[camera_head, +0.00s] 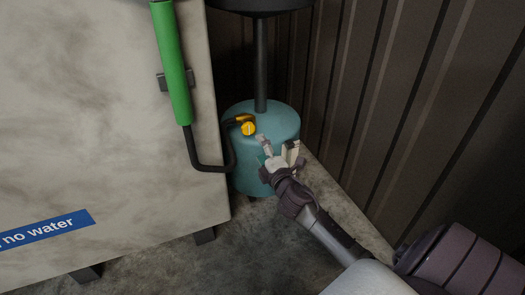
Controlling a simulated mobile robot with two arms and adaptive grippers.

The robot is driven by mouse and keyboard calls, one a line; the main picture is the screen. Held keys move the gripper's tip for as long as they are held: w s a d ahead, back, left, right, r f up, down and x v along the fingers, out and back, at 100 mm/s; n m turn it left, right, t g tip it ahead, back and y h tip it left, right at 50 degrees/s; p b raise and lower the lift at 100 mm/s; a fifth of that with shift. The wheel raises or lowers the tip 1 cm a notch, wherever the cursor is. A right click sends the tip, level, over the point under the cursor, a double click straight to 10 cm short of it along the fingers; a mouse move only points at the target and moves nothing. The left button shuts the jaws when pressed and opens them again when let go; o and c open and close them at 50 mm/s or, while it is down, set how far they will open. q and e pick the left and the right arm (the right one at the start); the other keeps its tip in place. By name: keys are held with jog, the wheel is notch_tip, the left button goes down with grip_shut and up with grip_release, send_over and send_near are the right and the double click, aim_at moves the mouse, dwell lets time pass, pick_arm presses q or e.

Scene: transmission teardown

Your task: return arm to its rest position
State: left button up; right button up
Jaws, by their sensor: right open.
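My right arm comes in from the lower right. My right gripper (278,152) is at its end, open, in front of a teal tank (288,121). I see nothing between its fingers. A yellow valve knob (248,128) on the tank is just up and left of the fingers, apart from them in the picture. My left gripper is not in view.
A large pale cabinet (90,140) with a green handle (171,65) and a blue "no water" label (45,230) fills the left. A black post (261,65) rises from the tank. A dark corrugated wall (400,110) bounds the right. Some bare floor (235,255) shows below.

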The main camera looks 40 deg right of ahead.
jog(key=shift+s, duration=0.2)
dwell(0.4)
